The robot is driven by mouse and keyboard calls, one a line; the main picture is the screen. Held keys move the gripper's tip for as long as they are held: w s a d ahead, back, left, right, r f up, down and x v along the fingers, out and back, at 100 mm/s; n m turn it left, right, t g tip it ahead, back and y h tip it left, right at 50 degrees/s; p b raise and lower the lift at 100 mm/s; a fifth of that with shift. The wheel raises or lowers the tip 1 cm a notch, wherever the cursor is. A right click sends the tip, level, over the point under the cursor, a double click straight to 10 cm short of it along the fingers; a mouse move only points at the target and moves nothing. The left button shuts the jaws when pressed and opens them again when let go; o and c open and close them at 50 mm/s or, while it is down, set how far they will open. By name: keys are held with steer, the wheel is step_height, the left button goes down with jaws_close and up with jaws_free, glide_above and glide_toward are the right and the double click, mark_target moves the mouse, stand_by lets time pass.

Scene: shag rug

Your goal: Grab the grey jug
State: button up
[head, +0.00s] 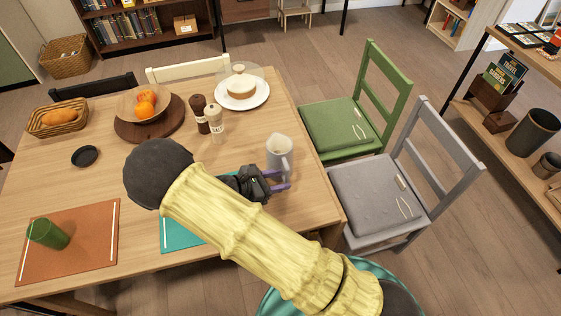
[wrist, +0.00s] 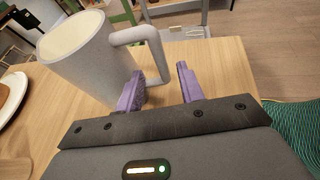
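The grey jug (head: 279,160) stands upright on the wooden table near its right edge. In the wrist view the jug (wrist: 88,62) is at the upper left, with its handle (wrist: 150,45) pointing right. My gripper (head: 284,181) is at the jug's near side, low beside it. In the wrist view its two purple fingers (wrist: 160,88) are apart with nothing between them, just below the handle. The left finger overlaps the lower part of the jug's side in the picture; I cannot tell whether they touch.
Salt and pepper mills (head: 214,120), a cake on a plate (head: 242,101) and a fruit bowl (head: 143,108) stand farther back. A green glass (head: 48,234) is on an orange placemat (head: 95,240) at left. Green (head: 338,125) and grey (head: 378,188) chairs stand by the table's right edge.

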mark_target(285, 180)
steer(key=shift+a, duration=0.1)
steer(key=x, duration=0.5)
steer(key=shift+s+d+p, duration=0.15)
steer(key=shift+d+p, duration=0.05)
steer(key=shift+p, duration=0.2)
jaws_close()
steer(key=shift+r, duration=0.1)
stand_by(1.4)
